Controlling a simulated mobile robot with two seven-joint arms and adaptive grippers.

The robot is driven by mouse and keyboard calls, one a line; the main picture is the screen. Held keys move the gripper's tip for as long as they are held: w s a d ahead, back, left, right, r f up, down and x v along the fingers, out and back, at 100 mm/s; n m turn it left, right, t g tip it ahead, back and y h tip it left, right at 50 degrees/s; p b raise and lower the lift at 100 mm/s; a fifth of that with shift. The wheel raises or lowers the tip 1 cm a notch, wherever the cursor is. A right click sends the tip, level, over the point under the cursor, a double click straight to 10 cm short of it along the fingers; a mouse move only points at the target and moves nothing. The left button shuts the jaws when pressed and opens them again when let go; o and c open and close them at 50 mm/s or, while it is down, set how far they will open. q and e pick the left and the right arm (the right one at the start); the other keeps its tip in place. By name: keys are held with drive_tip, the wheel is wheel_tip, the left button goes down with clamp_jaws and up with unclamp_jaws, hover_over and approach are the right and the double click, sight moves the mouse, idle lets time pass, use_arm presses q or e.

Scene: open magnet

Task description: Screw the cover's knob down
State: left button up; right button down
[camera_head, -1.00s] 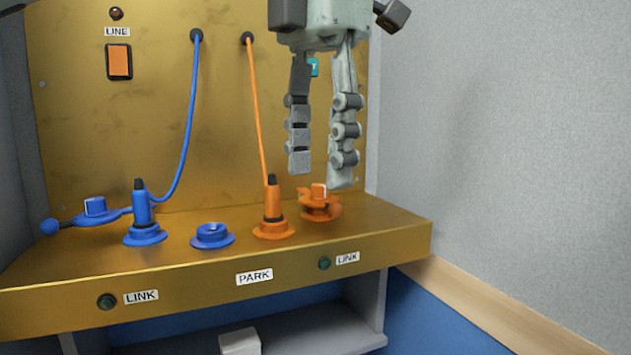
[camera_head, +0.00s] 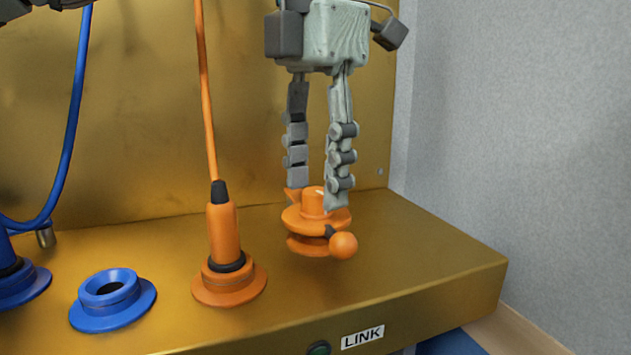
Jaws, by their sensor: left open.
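The orange cover (camera_head: 291,218) sits over an orange round base (camera_head: 305,246) on the right part of the brass shelf. Its short upright knob (camera_head: 313,203) stands on top, and an orange ball (camera_head: 343,245) sticks out at its front right. My left gripper (camera_head: 318,197) points down from above with its fingers open. One fingertip is at the left of the knob and the other at its right, partly in front of it. I cannot tell whether either finger touches the knob.
An orange plug (camera_head: 223,232) with its cord stands to the left of the cover. A blue socket (camera_head: 112,298) is further left, and part of a blue plug (camera_head: 18,280) shows at the left edge. The shelf (camera_head: 430,262) is clear right of the cover.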

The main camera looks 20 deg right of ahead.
use_arm(q)
drive_tip(key=shift+s+f, duration=0.1)
drive_tip(key=shift+f, duration=0.35)
use_arm(e)
drive_tip(key=shift+s, duration=0.3)
use_arm(q)
drive_tip(key=shift+c, duration=0.3)
use_arm(e)
drive_tip(key=shift+w, duration=0.15)
use_arm(q)
drive_tip(key=c, duration=1)
use_arm(e)
drive_tip(key=shift+w, duration=0.15)
drive_tip(key=shift+r, duration=0.1)
